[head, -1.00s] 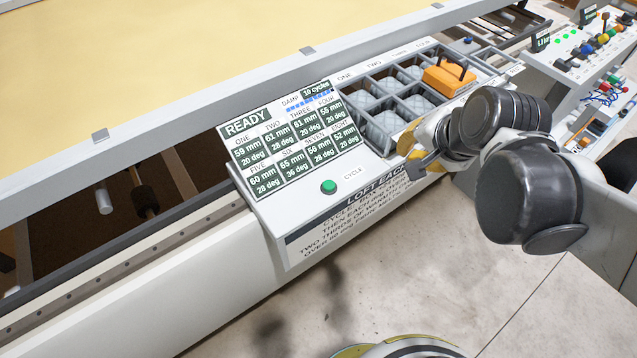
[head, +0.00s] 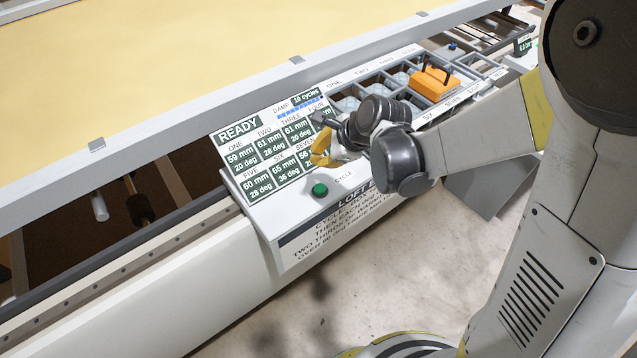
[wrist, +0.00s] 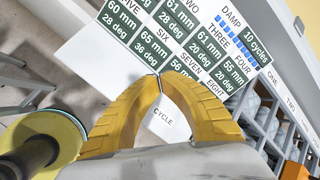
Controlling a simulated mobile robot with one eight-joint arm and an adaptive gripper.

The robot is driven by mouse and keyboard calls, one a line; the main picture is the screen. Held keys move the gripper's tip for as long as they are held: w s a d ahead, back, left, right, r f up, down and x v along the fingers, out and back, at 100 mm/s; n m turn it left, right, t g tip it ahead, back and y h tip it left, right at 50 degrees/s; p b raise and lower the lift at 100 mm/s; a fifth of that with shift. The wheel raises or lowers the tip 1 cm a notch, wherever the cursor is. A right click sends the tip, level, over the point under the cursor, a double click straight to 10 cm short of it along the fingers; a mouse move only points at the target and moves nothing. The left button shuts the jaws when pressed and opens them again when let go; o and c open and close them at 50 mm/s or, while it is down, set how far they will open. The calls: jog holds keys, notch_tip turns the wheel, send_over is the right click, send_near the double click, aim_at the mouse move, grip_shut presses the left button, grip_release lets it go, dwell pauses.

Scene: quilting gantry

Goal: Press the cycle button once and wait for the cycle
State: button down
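The green cycle button (head: 319,190) sits on the white console (head: 285,222), left of the word CYCLE, and its top is unobstructed in the head view. My gripper (head: 321,146) is over the console's display panel, above and behind the button, covering some of the lower-right readouts. In the wrist view its two yellow fingers (wrist: 159,76) meet at the tips with nothing between them. The CYCLE label (wrist: 163,122) shows between the fingers, but the button is hidden there. The status display (head: 239,131) reads READY.
Open floor (head: 370,275) lies in front.

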aim_at(318, 185)
notch_tip(318, 185, down, 9)
jog(key=b, duration=0.7)
dwell(1.4)
jog(key=shift+f+b, duration=0.35)
jog(key=shift+b, duration=0.2)
jog(key=shift+f+b, duration=0.5)
jog(key=shift+f, duration=0.05)
dwell(0.5)
jog(key=shift+r, duration=0.15)
jog(key=shift+r+p, duration=0.7)
jog(key=shift+r, duration=0.15)
jog(key=shift+r+p, duration=1.95)
jog(key=shift+r, duration=0.55)
